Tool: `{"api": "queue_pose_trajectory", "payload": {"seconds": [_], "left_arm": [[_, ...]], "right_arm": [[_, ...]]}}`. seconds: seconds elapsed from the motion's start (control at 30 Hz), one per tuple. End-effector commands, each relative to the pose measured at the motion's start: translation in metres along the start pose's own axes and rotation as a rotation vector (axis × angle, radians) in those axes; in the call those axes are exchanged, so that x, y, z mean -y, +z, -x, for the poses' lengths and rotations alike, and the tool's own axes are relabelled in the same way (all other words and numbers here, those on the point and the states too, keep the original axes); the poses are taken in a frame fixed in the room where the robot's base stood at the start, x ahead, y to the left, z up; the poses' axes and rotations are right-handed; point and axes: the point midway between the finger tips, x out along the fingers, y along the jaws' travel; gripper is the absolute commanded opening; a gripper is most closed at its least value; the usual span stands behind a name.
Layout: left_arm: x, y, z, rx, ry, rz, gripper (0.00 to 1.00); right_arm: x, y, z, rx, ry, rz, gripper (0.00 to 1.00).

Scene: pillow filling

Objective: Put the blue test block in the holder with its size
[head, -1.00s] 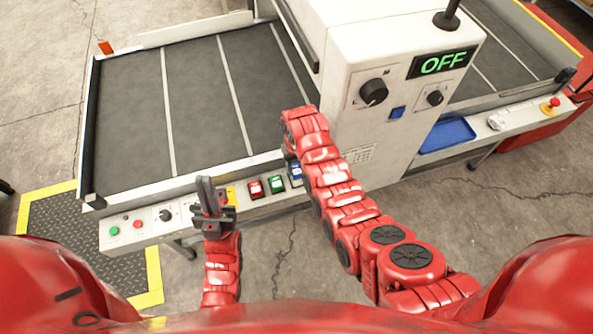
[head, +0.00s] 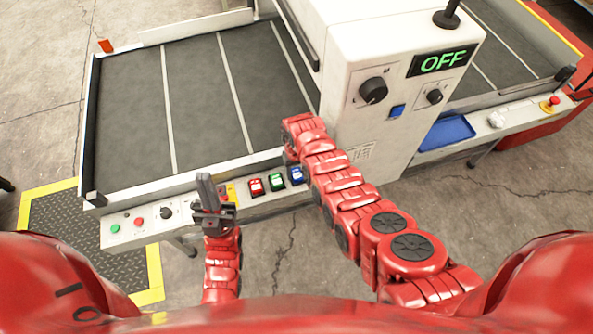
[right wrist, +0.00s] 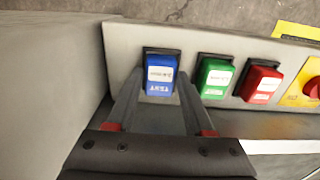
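The blue test block (head: 296,175) with a white label sits in a black holder on the conveyor's front rail, next to the machine housing. It shows larger in the right wrist view (right wrist: 159,76). My right gripper (right wrist: 160,95) is open, its two fingers apart in front of the block's near end; I cannot tell whether they touch it. In the head view my right arm hides that gripper. A green block (head: 276,184) and a red block (head: 255,188) sit in similar black holders to the left. My left gripper (head: 207,190) points up near the rail; its finger gap is unclear.
The grey machine housing (head: 350,45) stands close beside the blue block, its display reading OFF. A blue tray (head: 447,134) lies on the rail to the right. A red button on yellow (right wrist: 308,88) is beyond the red block. The conveyor belt (head: 130,110) is empty.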

Motion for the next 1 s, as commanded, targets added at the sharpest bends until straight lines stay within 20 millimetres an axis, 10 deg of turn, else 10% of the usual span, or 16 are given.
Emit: {"api": "queue_pose_trajectory", "payload": {"seconds": [0.57, 1.0], "left_arm": [[0.000, 0.000, -0.003, 0.000, 0.000, 0.000, 0.00], [-0.001, 0.002, 0.010, 0.000, 0.000, 0.000, 0.00]], "right_arm": [[0.000, 0.000, 0.008, 0.002, 0.000, 0.001, 0.74], [0.000, -0.001, 0.061, -0.005, -0.001, -0.001, 0.74]]}}
